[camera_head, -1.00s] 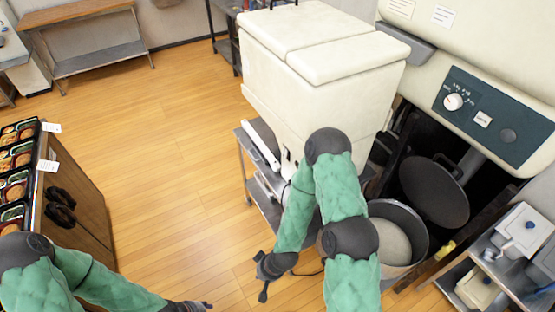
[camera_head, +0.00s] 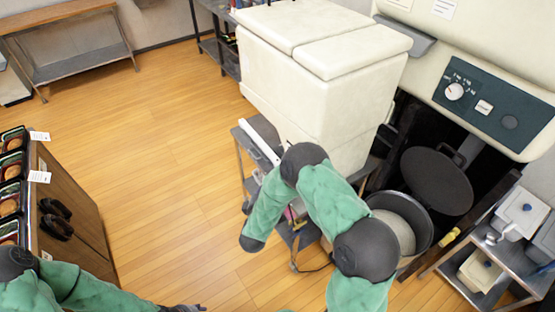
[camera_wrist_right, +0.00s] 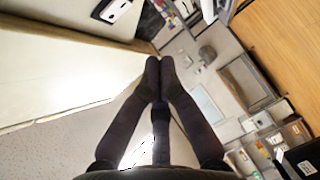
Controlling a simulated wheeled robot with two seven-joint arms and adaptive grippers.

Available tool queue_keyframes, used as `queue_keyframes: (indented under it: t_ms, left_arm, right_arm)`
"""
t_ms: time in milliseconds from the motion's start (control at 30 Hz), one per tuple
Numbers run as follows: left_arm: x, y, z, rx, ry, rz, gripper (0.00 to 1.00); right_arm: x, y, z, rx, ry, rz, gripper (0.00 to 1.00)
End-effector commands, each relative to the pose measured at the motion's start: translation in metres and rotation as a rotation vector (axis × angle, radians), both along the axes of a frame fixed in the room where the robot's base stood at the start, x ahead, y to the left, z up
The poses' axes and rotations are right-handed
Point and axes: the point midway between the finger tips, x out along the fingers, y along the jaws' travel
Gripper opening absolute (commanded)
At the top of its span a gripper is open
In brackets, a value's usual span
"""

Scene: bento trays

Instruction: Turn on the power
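The large cream machine (camera_head: 330,100) stands in the centre of the head view. In the right wrist view a white plate with dark parts (camera_wrist_right: 113,10) sits at the top, beside the pale surface; I cannot tell whether it is the power switch. My right gripper (camera_wrist_right: 160,64) points forward with its fingertips together, and nothing shows between them; it is apart from the plate.
A dark control panel (camera_head: 492,107) with a round knob and a square button is at the right. A round pot (camera_head: 425,245) stands below it. A metal cart (camera_head: 243,150) is by the machine. Bento trays (camera_head: 10,200) lie on the left cabinet. The wooden floor between is clear.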

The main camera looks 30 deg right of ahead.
Motion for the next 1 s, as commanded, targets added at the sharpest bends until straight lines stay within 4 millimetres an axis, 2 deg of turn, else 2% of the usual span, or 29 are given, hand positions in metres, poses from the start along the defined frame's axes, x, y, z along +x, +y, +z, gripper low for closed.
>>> queue_keyframes:
  t_ms: [200, 633, 767, 1000]
  left_arm:
    - [0.0, 0.0, -0.001, 0.0, 0.0, 0.0, 0.45]
    - [0.0, 0.0, -0.002, 0.0, 0.0, 0.0, 0.45]
    - [0.0, 0.0, -0.005, 0.0, 0.0, 0.0, 0.45]
    - [0.0, 0.0, -0.014, 0.0, 0.0, 0.0, 0.45]
  right_arm:
    - [-0.002, -0.006, 0.014, -0.1, 0.0, -0.035, 0.0]
    - [0.002, -0.01, 0.014, -0.101, 0.0, -0.037, 0.0]
    - [0.013, -0.02, 0.012, -0.1, -0.001, -0.038, 0.0]
    - [0.046, -0.049, 0.007, -0.101, -0.001, -0.038, 0.0]
